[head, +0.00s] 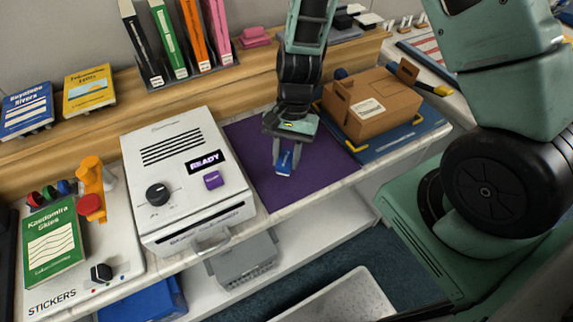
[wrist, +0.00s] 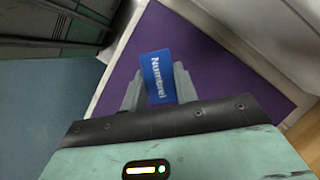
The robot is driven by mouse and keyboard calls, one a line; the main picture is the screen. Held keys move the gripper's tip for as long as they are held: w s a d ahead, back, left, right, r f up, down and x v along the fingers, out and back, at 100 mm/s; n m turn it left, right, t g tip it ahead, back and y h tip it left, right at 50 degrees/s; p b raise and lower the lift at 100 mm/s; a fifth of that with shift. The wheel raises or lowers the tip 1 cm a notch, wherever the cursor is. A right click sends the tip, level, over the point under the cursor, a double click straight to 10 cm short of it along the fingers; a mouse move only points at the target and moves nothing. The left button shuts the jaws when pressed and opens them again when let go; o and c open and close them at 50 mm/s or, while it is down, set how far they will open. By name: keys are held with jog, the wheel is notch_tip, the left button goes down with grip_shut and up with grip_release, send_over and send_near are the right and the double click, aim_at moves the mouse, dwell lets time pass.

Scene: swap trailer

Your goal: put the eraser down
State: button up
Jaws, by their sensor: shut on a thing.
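My gripper (head: 287,155) is over the purple mat (head: 247,140), between the white machine and the cardboard box. It is shut on the eraser (head: 284,162), a small blue block. In the wrist view the eraser (wrist: 158,77) shows white lettering that reads "Numbrei" and sits between the two fingers of my gripper (wrist: 158,88). The purple mat (wrist: 215,75) lies behind it in that view. I cannot tell whether the eraser touches the mat or is held just above it.
A white machine (head: 188,165) with a "READY" display stands left of the mat. A cardboard box (head: 372,105) sits on a blue board (head: 410,140) to the right. Upright binders (head: 180,45) stand on the wooden shelf behind. The mat around the eraser is bare.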

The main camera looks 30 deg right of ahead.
jog(key=shift+f, duration=1.95)
jog(key=shift+f, duration=0.1)
jog(key=o, duration=1.1)
jog(key=v, duration=1.1)
notch_tip(320, 180, up, 9)
jog(key=n+t+h, duration=0.1)
jog(key=n, duration=0.7)
send_over(287, 167)
jog(key=s+a, duration=0.2)
jog(key=a, duration=0.1)
jog(key=s+a+r+n+t+h, duration=0.1)
jog(key=s+r+n, duration=0.3)
jog(key=s+n, duration=0.4)
jog(key=shift+s+a+r+n+t+h+b, duration=0.3)
jog(key=shift+s+a+n+t+b, duration=0.1)
jog(key=shift+s+a+t, duration=0.25)
